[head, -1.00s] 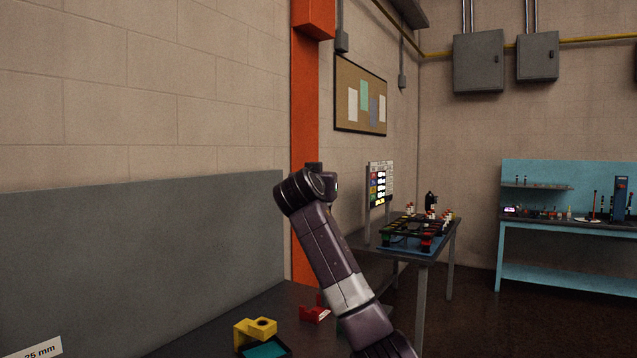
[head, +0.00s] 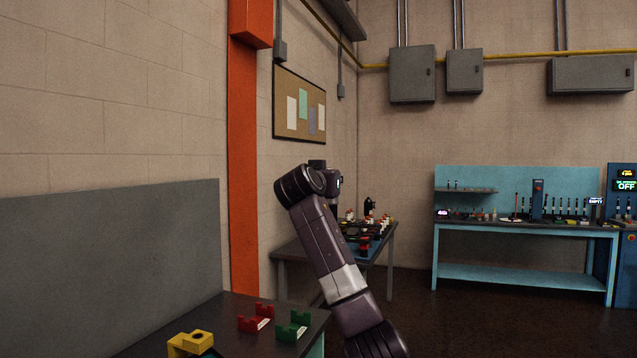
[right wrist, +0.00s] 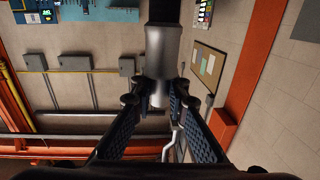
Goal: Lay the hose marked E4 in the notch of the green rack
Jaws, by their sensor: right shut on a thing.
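The green rack (head: 292,327) stands on the dark bench at the bottom of the head view, its notch facing up. My right arm rises just right of it in the head view, with its gripper hidden behind the wrist. In the right wrist view my right gripper (right wrist: 156,100) is shut on a hose end with a silver metal sleeve (right wrist: 162,55) and black hose above it. No E4 mark is readable on it. The rest of the hose is out of view. My left gripper is not in view.
A table with several small items (head: 293,246) is behind my arm. A blue workbench (head: 520,228) stands at the far wall.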

